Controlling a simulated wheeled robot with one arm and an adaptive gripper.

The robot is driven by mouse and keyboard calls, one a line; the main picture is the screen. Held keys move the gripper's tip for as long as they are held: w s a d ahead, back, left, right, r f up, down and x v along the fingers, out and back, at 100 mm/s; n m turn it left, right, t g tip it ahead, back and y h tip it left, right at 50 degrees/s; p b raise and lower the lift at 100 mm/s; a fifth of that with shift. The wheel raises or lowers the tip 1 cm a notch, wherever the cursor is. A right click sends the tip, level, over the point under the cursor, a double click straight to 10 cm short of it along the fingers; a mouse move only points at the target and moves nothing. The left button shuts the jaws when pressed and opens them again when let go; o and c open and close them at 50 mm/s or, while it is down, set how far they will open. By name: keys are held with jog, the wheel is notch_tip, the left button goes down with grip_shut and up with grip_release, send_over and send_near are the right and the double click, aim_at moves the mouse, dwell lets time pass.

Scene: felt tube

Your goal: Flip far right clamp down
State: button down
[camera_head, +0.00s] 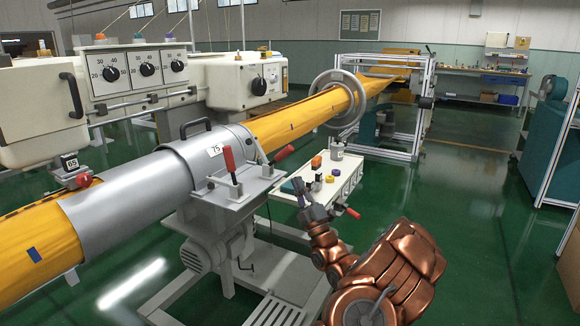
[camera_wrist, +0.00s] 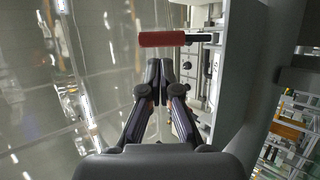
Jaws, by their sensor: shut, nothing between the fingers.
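A clamp with a red handle (camera_head: 283,153) is at the right end of the grey sleeve around the yellow tube, its handle slanting up to the right. A nearer clamp with a red handle (camera_head: 229,160) stands upright on the same bracket (camera_head: 236,190). My gripper (camera_head: 298,186) is right of and below the slanted handle, apart from it in the head view. In the wrist view my gripper (camera_wrist: 159,68) is shut and empty. A red handle (camera_wrist: 162,39) lies crosswise just beyond its fingertips there; contact cannot be told.
A white cart (camera_head: 335,185) with small coloured items stands behind my gripper. Another red handle (camera_head: 353,213) shows beside my wrist. A large ring (camera_head: 340,100) surrounds the tube farther back. A grey panel (camera_wrist: 240,70) rises close on the right in the wrist view. Green floor is open right.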

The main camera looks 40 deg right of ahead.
jog(key=x, duration=0.6)
jog(key=shift+w+r, duration=0.25)
